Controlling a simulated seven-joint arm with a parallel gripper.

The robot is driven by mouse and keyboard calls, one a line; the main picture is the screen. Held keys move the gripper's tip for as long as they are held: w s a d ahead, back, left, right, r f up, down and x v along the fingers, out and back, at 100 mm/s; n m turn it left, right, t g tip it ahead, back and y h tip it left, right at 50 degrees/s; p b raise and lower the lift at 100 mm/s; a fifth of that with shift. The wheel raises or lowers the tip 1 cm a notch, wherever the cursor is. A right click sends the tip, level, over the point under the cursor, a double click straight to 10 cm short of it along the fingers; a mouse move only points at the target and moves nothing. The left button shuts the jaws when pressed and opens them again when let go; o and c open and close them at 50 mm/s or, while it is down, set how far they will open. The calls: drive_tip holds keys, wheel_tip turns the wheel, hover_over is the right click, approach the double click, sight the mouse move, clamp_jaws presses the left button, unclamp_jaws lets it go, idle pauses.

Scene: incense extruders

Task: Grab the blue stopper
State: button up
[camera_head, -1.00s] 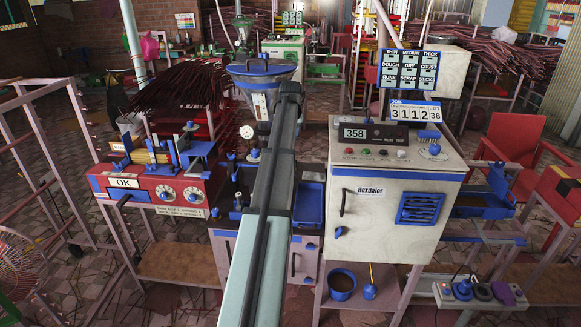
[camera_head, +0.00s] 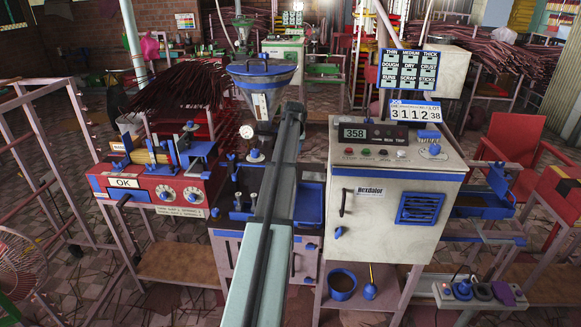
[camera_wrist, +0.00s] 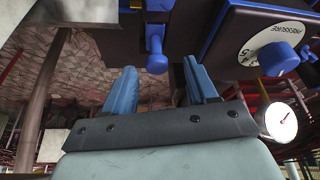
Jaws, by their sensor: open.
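In the wrist view a small blue stopper-like knob (camera_wrist: 156,59) with a round end hangs from dark machinery at the top. My gripper (camera_wrist: 162,82) is open, with its two blue fingers apart. The knob shows between the fingers in the picture, beyond or near their tips. I cannot tell how far away it is, and no contact is seen. In the head view my arm's own links hide the fingers, and I cannot tell which of the blue parts there is the stopper.
In the wrist view, a pressure dial with a blue knob (camera_wrist: 279,59) is to the right and a round gauge (camera_wrist: 278,122) is beside my gripper. In the head view, a white control cabinet (camera_head: 375,215) stands right of my arm, and a red unit (camera_head: 160,190) stands left.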

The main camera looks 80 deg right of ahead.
drive_tip(key=shift+s+x, duration=0.1)
drive_tip(key=shift+x, duration=1.05)
drive_tip(key=shift+s+x, duration=0.15)
drive_tip(key=shift+x, duration=1.05)
drive_tip(key=shift+a, duration=0.1)
drive_tip(key=shift+c, duration=0.2)
clamp_jaws()
